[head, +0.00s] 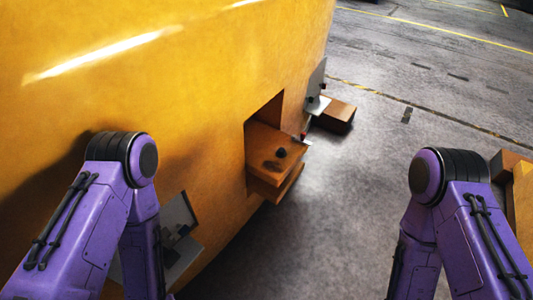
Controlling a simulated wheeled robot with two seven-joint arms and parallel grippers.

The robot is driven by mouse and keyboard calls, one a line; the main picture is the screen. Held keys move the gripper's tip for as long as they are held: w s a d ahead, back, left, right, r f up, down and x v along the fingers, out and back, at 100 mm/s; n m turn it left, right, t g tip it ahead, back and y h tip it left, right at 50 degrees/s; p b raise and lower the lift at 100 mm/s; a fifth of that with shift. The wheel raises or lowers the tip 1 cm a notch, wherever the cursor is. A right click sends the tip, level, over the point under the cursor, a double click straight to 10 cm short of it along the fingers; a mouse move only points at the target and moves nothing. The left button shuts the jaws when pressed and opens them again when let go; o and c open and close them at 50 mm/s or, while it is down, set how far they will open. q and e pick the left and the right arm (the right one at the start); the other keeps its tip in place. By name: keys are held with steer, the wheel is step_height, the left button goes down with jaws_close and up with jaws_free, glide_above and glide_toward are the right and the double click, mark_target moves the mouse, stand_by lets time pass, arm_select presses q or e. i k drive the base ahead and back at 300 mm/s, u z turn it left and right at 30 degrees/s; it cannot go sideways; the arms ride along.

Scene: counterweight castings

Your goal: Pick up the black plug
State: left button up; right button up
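A small black plug (281,153) sits on an orange-brown ledge (262,141) that juts out of a recess in the large yellow casting. A dark round patch, a hole or recess, lies on the ledge just in front of the plug. The plug looks apart from this patch. Only my purple upper arms and elbows show, left and right. Both forearms run down out of the picture, so neither gripper is in view. Nothing of mine is near the plug.
The yellow casting (150,75) fills the left side. A grey bracket (317,84) and a brown block (336,115) stand beyond the ledge. Another grey bracket (180,215) is low beside my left arm. A yellow-and-brown object (522,195) is at the right edge. Grey floor between is clear.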

mark_target(281, 152)
steer(key=z, duration=1.6)
steer(key=i, duration=1.4)
steer(key=u, duration=2.65)
